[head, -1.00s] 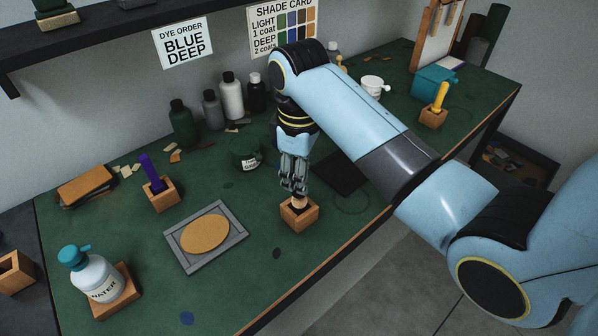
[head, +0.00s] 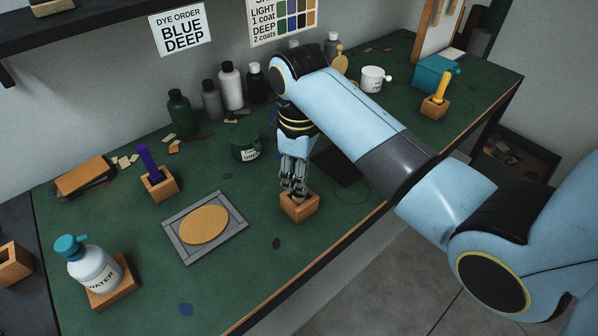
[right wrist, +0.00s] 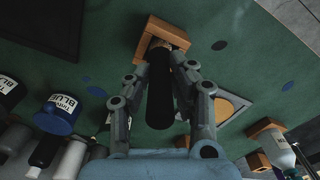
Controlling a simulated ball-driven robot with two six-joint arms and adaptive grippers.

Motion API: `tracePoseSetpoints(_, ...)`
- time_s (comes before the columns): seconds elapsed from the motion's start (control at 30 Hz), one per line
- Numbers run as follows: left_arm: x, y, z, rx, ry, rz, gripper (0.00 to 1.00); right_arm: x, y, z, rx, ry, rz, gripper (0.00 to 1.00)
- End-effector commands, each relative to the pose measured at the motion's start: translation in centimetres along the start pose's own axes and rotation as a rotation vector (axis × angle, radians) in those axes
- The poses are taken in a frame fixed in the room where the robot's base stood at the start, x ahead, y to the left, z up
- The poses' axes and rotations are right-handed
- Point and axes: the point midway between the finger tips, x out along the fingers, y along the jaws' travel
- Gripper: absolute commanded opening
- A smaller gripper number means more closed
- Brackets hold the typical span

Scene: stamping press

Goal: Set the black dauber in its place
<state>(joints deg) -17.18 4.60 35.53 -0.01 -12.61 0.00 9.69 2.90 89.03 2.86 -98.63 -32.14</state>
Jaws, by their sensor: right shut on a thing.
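The black dauber (right wrist: 160,95) shows in the right wrist view as a dark handle lying between the two fingers of my right gripper (right wrist: 163,60). Its far end is at the opening of a small wooden block holder (right wrist: 150,42). In the head view my right gripper (head: 297,191) is shut on the dauber and points down into the same wooden holder (head: 300,210). The fingers hide most of the dauber there, and its lower end is inside or at the holder's mouth. My left gripper is not in view.
A grey-framed tan oval piece (head: 205,225) lies left of the holder. A purple dauber (head: 148,160) and a yellow dauber (head: 441,88) stand in their own blocks. A dark green jar (head: 244,145) and dark pad (head: 340,170) are near the arm. A water bottle (head: 95,270) stands front left.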

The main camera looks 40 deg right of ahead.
Motion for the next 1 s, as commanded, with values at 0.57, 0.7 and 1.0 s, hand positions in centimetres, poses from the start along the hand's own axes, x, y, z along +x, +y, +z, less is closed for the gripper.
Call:
tracePoseSetpoints(0.57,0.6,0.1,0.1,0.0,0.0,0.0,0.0,1.5,0.0,0.0,0.0,0.0,0.0,0.0)
tracePoseSetpoints(0.7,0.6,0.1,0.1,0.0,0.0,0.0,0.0,1.5,0.0,0.0,0.0,0.0,0.0,0.0)
tracePoseSetpoints(1.0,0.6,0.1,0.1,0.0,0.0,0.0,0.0,1.5,0.0,0.0,0.0,-0.001,-0.001,0.39)
